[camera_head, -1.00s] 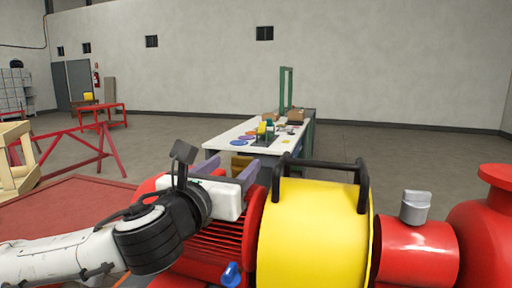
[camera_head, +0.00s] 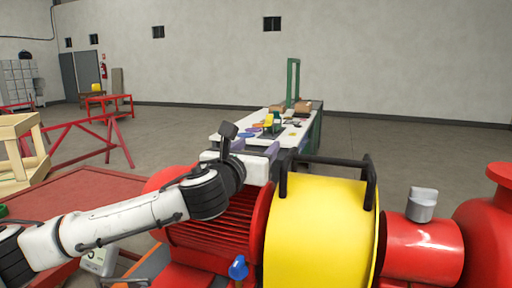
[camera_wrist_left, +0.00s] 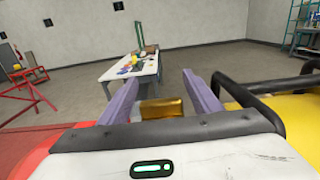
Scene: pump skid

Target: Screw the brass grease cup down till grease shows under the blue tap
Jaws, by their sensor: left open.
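In the left wrist view a brass-coloured piece (camera_wrist_left: 162,108), which looks like the grease cup, shows low between the purple fingers of my left gripper (camera_wrist_left: 160,84). The fingers stand open to either side of it, with a gap on each side. I cannot tell its height relative to the fingers. In the head view my left gripper (camera_head: 258,151) is over the far side of the red finned motor (camera_head: 215,228), beside the yellow guard (camera_head: 318,235); the brass piece is hidden there. The blue tap (camera_head: 238,268) sits low on the near side. No grease is visible. My right gripper is out of view.
Black handle bars (camera_head: 325,161) rise from the yellow guard close to the right of my left gripper. A grey cap (camera_head: 422,204) stands on the red housing further right. A white-topped bench (camera_head: 232,128) with small items stands beyond. Open floor lies around it.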

